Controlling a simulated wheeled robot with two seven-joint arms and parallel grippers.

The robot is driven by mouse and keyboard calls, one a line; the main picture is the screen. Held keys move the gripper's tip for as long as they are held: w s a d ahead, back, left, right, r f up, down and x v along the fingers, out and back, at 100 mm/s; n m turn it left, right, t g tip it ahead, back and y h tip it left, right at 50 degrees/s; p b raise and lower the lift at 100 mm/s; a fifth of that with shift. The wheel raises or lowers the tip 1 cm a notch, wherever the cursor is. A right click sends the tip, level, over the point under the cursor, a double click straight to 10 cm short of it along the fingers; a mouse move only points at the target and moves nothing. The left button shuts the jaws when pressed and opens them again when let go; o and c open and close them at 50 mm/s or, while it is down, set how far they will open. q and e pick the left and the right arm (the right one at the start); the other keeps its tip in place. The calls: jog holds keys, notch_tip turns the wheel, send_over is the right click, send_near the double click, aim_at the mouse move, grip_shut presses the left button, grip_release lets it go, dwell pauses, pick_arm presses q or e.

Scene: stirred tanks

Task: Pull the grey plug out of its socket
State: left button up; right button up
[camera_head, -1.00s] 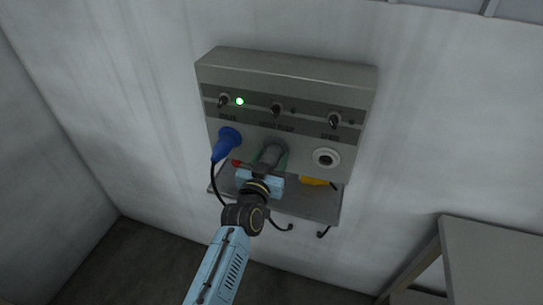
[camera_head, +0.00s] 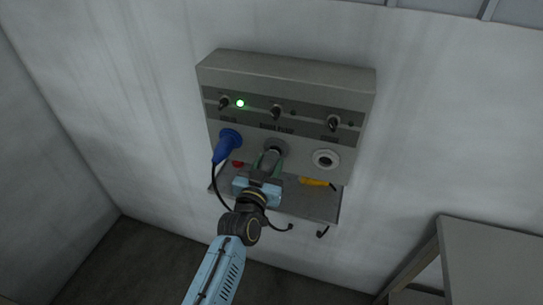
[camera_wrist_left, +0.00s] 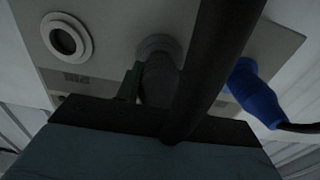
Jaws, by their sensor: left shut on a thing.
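The grey plug (camera_wrist_left: 160,88) is between the fingers of my left gripper (camera_head: 268,163), which is shut on it. The plug lies in front of the middle socket (camera_head: 277,147) of the wall box. The socket's grey ring (camera_wrist_left: 160,46) shows in the left wrist view, right at the plug's end. I cannot tell whether the plug's tip is clear of the socket. A dark bar crosses in front of part of the plug in the left wrist view. My right gripper is not in view.
A blue plug (camera_head: 228,142) with a black cable sits in the left socket. The right socket (camera_head: 326,159) is empty. A yellow thing (camera_head: 313,182) and a red one (camera_head: 238,164) are near the shelf (camera_head: 315,205) below. A grey table (camera_head: 495,260) stands at right.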

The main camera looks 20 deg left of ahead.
pick_arm(q)
jog(key=shift+s+p, duration=1.05)
jog(key=shift+s, duration=0.9)
